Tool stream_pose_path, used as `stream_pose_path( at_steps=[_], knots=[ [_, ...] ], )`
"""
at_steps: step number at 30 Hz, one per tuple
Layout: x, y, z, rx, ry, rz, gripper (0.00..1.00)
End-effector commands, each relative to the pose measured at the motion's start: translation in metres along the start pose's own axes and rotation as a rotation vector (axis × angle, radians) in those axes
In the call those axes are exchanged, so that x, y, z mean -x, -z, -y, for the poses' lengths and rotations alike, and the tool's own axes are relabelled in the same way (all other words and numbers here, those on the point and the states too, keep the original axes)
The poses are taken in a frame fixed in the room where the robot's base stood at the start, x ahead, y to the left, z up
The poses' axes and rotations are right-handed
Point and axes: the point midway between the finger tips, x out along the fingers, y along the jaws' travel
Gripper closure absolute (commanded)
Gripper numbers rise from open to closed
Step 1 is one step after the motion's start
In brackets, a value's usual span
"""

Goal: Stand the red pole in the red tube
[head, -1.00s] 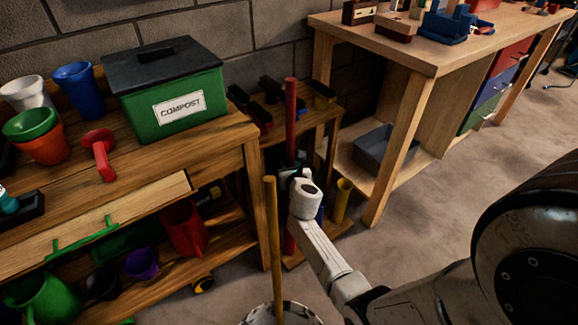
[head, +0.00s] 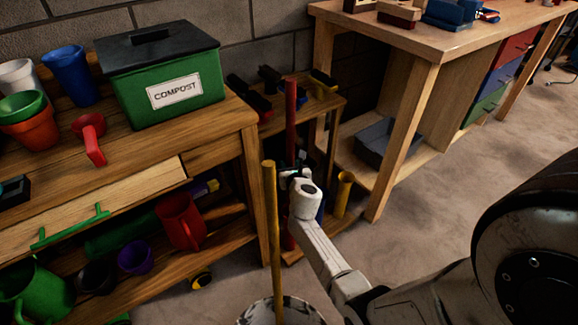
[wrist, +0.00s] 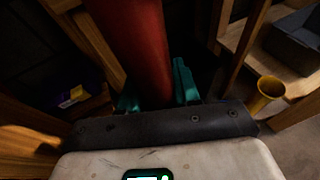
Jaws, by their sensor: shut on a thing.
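The red pole (head: 291,112) is upright in front of the small wooden rack, left of the long workbench. My gripper (head: 292,170) is shut on it around its middle. In the wrist view, the red pole (wrist: 137,45) runs between the teal fingers of my gripper (wrist: 157,92). A red strip shows below my gripper at the rack's left side; I cannot tell whether it is the red tube or the pole's lower part. My wrist hides much of that area, so the pole's lower end and the tube's mouth are not clear.
A yellow tube (head: 343,194) and a partly hidden blue tube (head: 320,212) stand at the rack's base. A yellow pole (head: 272,225) rises from a bucket (head: 255,312) in front, left of my wrist. The left workbench's leg (head: 256,195) is close by. Open floor lies right.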

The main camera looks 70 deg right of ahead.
Motion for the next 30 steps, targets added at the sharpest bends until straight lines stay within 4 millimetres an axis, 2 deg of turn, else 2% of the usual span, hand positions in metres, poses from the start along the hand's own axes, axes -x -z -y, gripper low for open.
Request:
stream_pose_path(
  at_steps=[2, 3, 12, 22, 30],
  knots=[
    [-0.002, 0.005, 0.000, 0.000, -0.001, 0.001, 1.00],
    [-0.002, 0.003, 0.000, 0.000, 0.000, 0.002, 0.66],
    [-0.001, 0.003, 0.000, 0.000, 0.000, 0.001, 0.38],
    [0.000, -0.001, 0.000, 0.000, 0.000, -0.001, 0.38],
    [0.010, -0.032, 0.000, -0.001, 0.000, 0.000, 0.38]
  ],
)
